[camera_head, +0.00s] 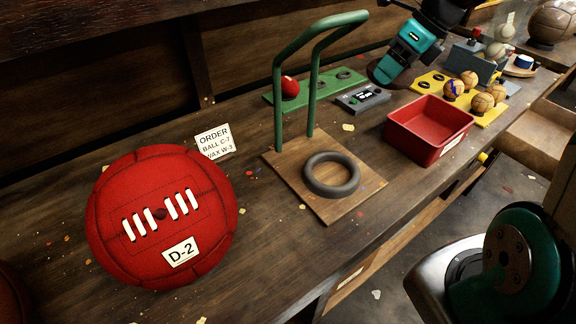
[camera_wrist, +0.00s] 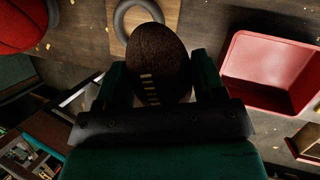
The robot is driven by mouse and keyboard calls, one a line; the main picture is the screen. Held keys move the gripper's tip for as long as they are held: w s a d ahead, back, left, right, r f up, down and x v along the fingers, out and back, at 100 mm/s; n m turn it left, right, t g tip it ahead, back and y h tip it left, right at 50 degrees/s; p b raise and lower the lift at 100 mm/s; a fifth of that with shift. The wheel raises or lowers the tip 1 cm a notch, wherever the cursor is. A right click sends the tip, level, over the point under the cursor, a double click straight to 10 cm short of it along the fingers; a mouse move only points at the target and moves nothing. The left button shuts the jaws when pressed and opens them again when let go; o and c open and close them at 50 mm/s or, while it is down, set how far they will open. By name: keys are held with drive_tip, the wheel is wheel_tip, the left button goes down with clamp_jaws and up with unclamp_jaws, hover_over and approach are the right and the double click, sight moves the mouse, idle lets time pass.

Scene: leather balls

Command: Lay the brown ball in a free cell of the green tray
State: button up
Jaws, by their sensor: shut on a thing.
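The brown ball (camera_wrist: 152,55) is dark, with pale lacing, and sits between the two teal fingers of my gripper (camera_wrist: 158,84) in the wrist view. In the head view my gripper (camera_head: 394,64) is at the upper right with the dark ball (camera_head: 381,73) at its lower end, raised above the bench. The green tray (camera_head: 331,80) lies at the back of the bench, left of the gripper. A small red ball (camera_head: 290,87) sits in its left cell. The cells to its right look empty; a green post partly covers the tray.
A green hoop frame (camera_head: 278,110) stands on a wooden board with a grey ring (camera_head: 331,187), in front of the tray. A red bin (camera_head: 412,140) is to the right. A grey display box (camera_head: 362,100) lies beside the tray. A yellow tray (camera_head: 431,83) holds several balls. A large red ball (camera_head: 150,245) is at left.

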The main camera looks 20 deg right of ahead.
drive_tip(key=shift+w, duration=0.25)
wheel_tip(320, 180, down, 20)
drive_tip(key=shift+r+b, duration=0.1)
drive_tip(key=shift+b, duration=0.6)
drive_tip(key=o, duration=1)
drive_tip(key=shift+f, duration=0.2)
